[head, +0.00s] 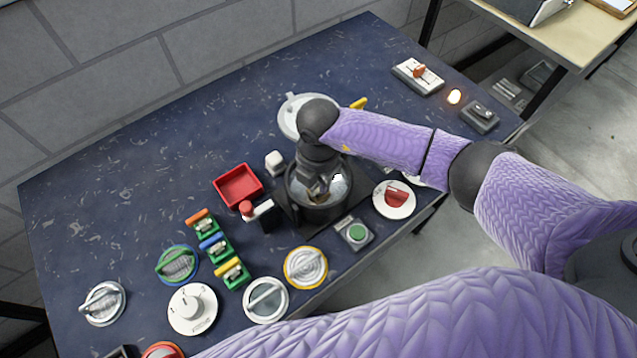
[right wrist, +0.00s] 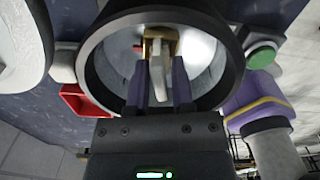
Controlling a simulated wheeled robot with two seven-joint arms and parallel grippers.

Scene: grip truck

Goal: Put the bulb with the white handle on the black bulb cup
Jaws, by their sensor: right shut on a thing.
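My right gripper (head: 320,192) reaches down into the black bulb cup (head: 318,213), which stands near the table's front edge. In the right wrist view, the two fingers of the gripper (right wrist: 160,75) are shut on the pale white handle (right wrist: 157,87), inside the cup's round black rim (right wrist: 232,62). A tan-gold piece shows at the handle's far end. The cup's inside is bright and silvery. The fingers and handle hide much of the inside, so I cannot tell whether the bulb touches the cup. My left gripper is in neither view.
A red tray (head: 238,186), a white cube (head: 275,162) and a red-topped piece (head: 247,208) stand left of the cup. A green button box (head: 355,233) and a red-and-white dial (head: 394,198) are close on its right. Several dials crowd the front left. The back left is clear.

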